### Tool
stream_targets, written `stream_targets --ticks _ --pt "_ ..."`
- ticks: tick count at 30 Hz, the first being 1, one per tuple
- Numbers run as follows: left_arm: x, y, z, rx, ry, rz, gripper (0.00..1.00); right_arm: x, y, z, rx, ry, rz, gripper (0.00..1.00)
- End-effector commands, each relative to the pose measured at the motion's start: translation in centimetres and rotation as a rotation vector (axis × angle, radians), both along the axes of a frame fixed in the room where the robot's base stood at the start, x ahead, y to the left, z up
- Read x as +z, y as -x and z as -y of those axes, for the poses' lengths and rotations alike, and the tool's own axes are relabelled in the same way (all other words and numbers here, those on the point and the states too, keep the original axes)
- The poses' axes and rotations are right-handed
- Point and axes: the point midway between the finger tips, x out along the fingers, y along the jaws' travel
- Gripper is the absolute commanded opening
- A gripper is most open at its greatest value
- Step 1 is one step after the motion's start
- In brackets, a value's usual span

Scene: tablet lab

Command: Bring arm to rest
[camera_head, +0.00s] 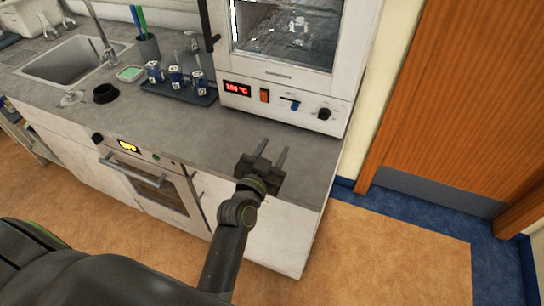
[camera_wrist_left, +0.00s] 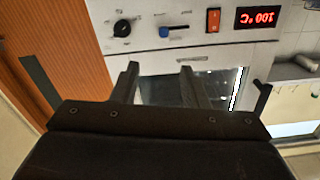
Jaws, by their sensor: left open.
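My left gripper (camera_head: 273,157) is open and empty. In the head view it is over the front part of the grey counter, in front of the white oven, with its two fingers apart and pointing toward the oven. In the left wrist view the open fingers (camera_wrist_left: 158,76) show against the oven front, with nothing between them. The white oven (camera_head: 283,104) stands on the counter, with a red display, switch and knobs below its window. It also shows in the left wrist view (camera_wrist_left: 150,42). My right gripper is not in view.
A dark tray (camera_head: 180,93) with several blue-labelled jars sits left of the oven. Further left are a black ring (camera_head: 105,93), a green-topped dish (camera_head: 130,73) and a sink (camera_head: 70,62). A built-in oven (camera_head: 150,180) is below. A wooden door (camera_head: 460,100) is at right.

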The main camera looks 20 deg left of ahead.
Motion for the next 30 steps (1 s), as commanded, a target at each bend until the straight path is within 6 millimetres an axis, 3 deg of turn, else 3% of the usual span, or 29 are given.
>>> stream_targets --ticks 22,26,30 --pt "-0.4 0.9 -0.3 -0.011 -0.003 -0.028 0.41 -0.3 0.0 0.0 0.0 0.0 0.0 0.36" --pt "-2.5 3.0 -1.2 -0.044 -0.004 -0.15 0.41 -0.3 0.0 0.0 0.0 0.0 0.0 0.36" --pt "-5.9 7.4 -3.0 -0.066 0.001 -0.383 0.41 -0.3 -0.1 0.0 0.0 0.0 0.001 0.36"
